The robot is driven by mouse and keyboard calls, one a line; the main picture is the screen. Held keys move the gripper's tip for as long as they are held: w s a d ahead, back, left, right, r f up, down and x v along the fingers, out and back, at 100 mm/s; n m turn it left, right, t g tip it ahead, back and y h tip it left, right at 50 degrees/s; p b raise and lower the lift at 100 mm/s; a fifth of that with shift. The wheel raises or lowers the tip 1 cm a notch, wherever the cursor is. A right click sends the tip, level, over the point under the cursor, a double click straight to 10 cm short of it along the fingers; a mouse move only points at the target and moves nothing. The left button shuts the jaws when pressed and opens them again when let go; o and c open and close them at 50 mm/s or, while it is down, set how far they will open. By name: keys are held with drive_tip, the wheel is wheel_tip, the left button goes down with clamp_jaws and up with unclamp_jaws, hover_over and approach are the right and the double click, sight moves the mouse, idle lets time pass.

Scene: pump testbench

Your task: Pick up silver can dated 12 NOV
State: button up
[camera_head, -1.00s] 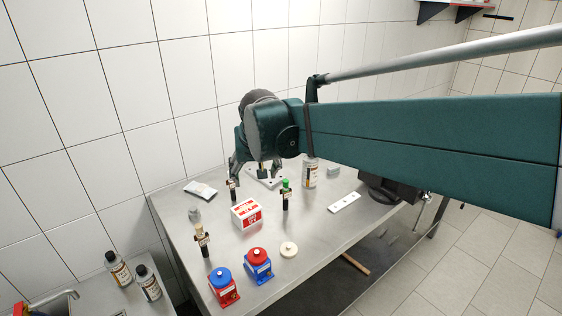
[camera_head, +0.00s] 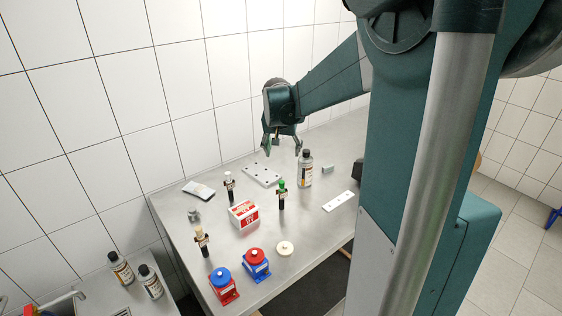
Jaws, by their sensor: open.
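My gripper (camera_head: 282,150) hangs open and empty above the back of the steel table, jaws pointing down. A silver can-like bottle (camera_head: 305,171) with a dark cap and a white and orange label stands upright on the table, just right of and below my gripper in the picture, apart from it. Two similar silver bottles stand at the lower left: one (camera_head: 121,269) and another (camera_head: 151,283) close beside it. The dates on the labels are too small to read, so I cannot tell which is 12 NOV.
The steel table (camera_head: 184,247) holds a red and white box (camera_head: 244,214), a blue-capped red pump (camera_head: 223,286), a red-capped blue pump (camera_head: 256,265), a green-topped dark vial (camera_head: 282,196), a white perforated plate (camera_head: 262,174) and a cream disc (camera_head: 285,248). White tiled wall stands behind.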

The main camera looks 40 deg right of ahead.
sight(306, 158)
drive_tip(key=d+f+m+p, duration=0.1)
drive_tip(key=d+f, duration=0.1)
drive_tip(key=d, duration=0.3)
drive_tip(key=w+d+f+m+p, duration=0.1)
drive_tip(key=d+f, duration=0.1)
drive_tip(key=d, duration=0.2)
drive_tip(key=w+d+f+m+g+p, duration=0.1)
drive_tip(key=d, duration=0.4)
drive_tip(key=shift+w+d+f, duration=0.1)
drive_tip(key=shift+d+f, duration=0.2)
drive_tip(key=shift+f, duration=0.1)
wheel_tip(306, 158, down, 5)
drive_tip(key=shift+a+r, duration=0.1)
drive_tip(key=shift+r, duration=0.1)
drive_tip(key=shift+f+h, duration=0.3)
drive_tip(key=shift+x, duration=1.25)
drive_tip(key=shift+x, duration=2.65)
drive_tip(key=shift+a, duration=0.1)
drive_tip(key=shift+c, duration=0.7)
